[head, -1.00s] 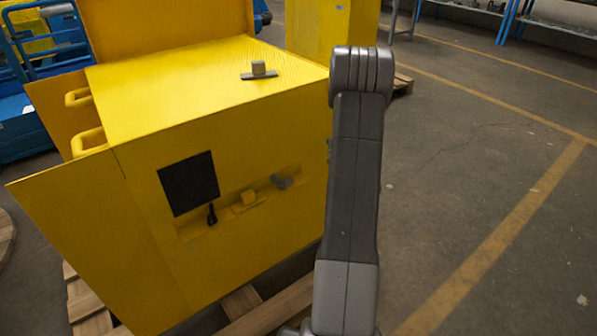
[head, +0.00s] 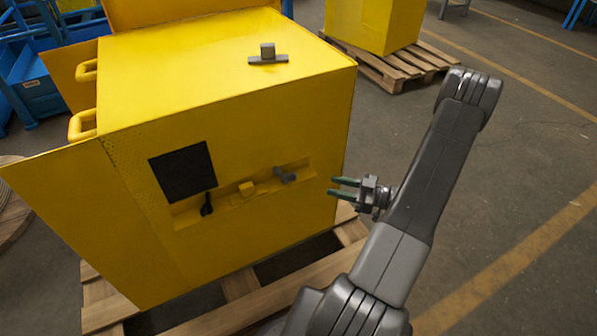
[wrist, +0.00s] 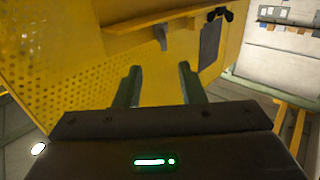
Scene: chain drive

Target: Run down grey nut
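The grey nut looks to be the small grey part (head: 285,176) at the right end of the recess in the yellow cabinet's front; its shape is too small to make out. In the wrist view a grey part (wrist: 161,37) sticks out from the yellow ledge, ahead of the fingers. My gripper (head: 335,187) is right of the cabinet front, apart from the grey part. Its two green fingers are parted and empty; they also show in the wrist view (wrist: 160,69).
The recess in the yellow cabinet (head: 260,245) also holds a yellow block (head: 247,188). A black lever (head: 207,205) hangs below a black panel (head: 184,173). A grey piece (head: 268,57) lies on top. A pallet (head: 300,275) is underneath; open floor lies right.

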